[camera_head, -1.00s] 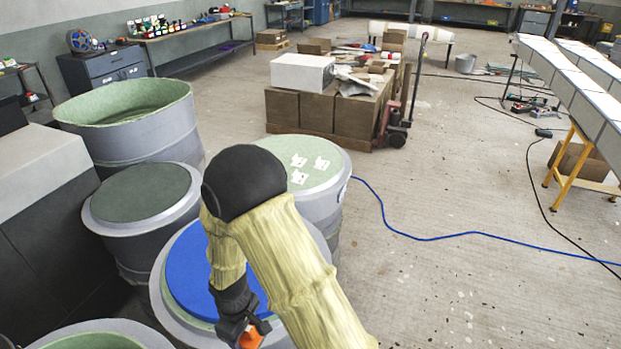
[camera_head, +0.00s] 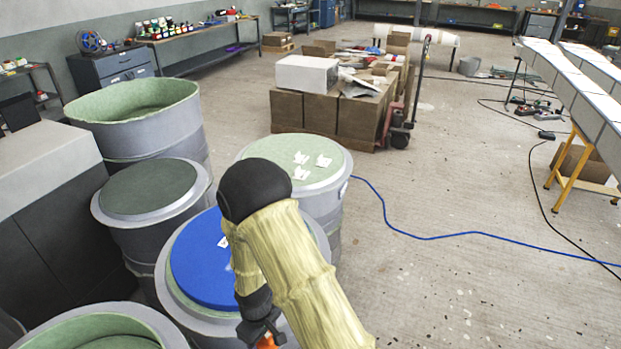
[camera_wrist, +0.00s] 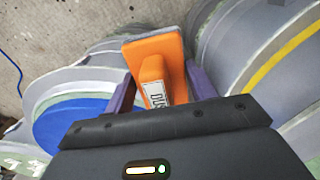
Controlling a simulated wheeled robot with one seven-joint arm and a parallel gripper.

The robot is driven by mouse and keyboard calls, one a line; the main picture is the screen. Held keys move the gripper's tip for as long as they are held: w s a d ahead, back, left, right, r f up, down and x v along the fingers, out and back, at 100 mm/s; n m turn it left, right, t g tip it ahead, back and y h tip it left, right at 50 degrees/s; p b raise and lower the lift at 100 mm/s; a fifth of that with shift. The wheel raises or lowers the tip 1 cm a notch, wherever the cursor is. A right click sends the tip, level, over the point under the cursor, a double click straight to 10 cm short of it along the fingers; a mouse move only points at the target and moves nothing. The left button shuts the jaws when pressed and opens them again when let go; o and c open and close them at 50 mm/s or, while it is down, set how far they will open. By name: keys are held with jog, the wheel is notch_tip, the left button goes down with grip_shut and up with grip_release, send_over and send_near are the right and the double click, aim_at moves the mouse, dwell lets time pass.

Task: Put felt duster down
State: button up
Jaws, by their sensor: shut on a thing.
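The felt duster (camera_wrist: 152,65) has an orange back and a handle with a white label reading "DUS", partly hidden. It shows in the wrist view between the purple fingers of my gripper (camera_wrist: 158,88), which is shut on its handle. In the head view only a bit of the orange duster (camera_head: 266,342) shows at the bottom edge, below my gripper (camera_head: 262,333). The duster is held near the front rim of the drum-shaped mould with the blue top (camera_head: 200,265). Whether it touches anything cannot be told.
A mould with a pale green top and several white pieces (camera_head: 318,158) stands behind. A dark-topped mould (camera_head: 150,188) and a tall open mould (camera_head: 135,100) stand at left. A green-lined mould (camera_head: 95,325) is at lower left. A blue hose (camera_head: 440,237) crosses the open floor at right.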

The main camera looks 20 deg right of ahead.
jog(key=w+d+f+m, duration=0.1)
jog(key=d+f+m, duration=0.2)
jog(key=d+f, duration=0.3)
jog(key=w+d+f+m, duration=0.1)
jog(key=d+f+m, duration=0.3)
jog(key=f, duration=0.8)
jog(key=d, duration=0.2)
jog(key=shift+w+d+m, duration=0.3)
jog(key=shift+w, duration=0.1)
jog(key=shift+f, duration=0.1)
